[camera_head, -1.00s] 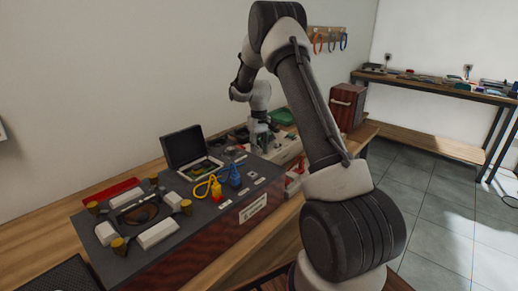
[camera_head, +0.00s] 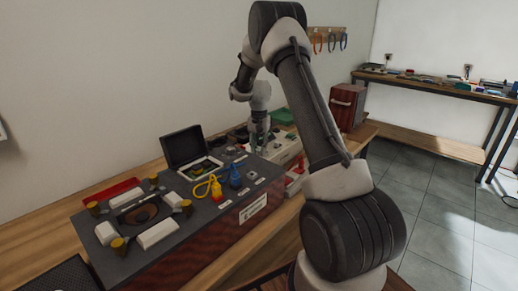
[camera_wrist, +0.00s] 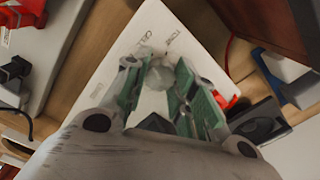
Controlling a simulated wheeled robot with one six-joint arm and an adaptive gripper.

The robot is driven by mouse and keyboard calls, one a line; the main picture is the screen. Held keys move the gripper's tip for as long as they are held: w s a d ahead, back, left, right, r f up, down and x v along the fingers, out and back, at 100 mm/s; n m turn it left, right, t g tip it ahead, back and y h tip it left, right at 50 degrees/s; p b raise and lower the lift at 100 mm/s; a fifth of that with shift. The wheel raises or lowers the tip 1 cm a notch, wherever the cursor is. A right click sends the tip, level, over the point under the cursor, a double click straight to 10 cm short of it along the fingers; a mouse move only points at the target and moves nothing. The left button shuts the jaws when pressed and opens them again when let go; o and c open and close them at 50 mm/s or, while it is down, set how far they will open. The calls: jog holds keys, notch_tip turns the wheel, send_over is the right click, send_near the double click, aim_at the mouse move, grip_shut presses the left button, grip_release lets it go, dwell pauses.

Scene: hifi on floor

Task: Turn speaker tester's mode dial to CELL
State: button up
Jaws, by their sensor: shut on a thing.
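The speaker tester is a white box (camera_head: 286,152) on the bench, right of the dark console in the head view. In the wrist view its white top panel (camera_wrist: 110,72) carries printed labels that seem to read CELL (camera_wrist: 147,31) and TONE (camera_wrist: 172,42). A grey mode dial (camera_wrist: 158,77) stands on the panel below these labels. My gripper (camera_wrist: 158,84), with green finger pads, is shut on the dial from both sides. In the head view my gripper (camera_head: 259,143) is small and over the tester. Which label the dial points to cannot be told.
The dark console (camera_head: 222,208) with yellow and blue plugs stands left of the tester. A red connector (camera_wrist: 226,97) and a black block (camera_wrist: 258,120) lie close to the tester's right side. A green item (camera_head: 283,116) is behind it.

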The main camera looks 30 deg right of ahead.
aim_at(259, 150)
jog(key=shift+m, duration=0.4)
jog(key=o, duration=1.1)
jog(key=shift+c, duration=0.2)
notch_tip(259, 150, up, 12)
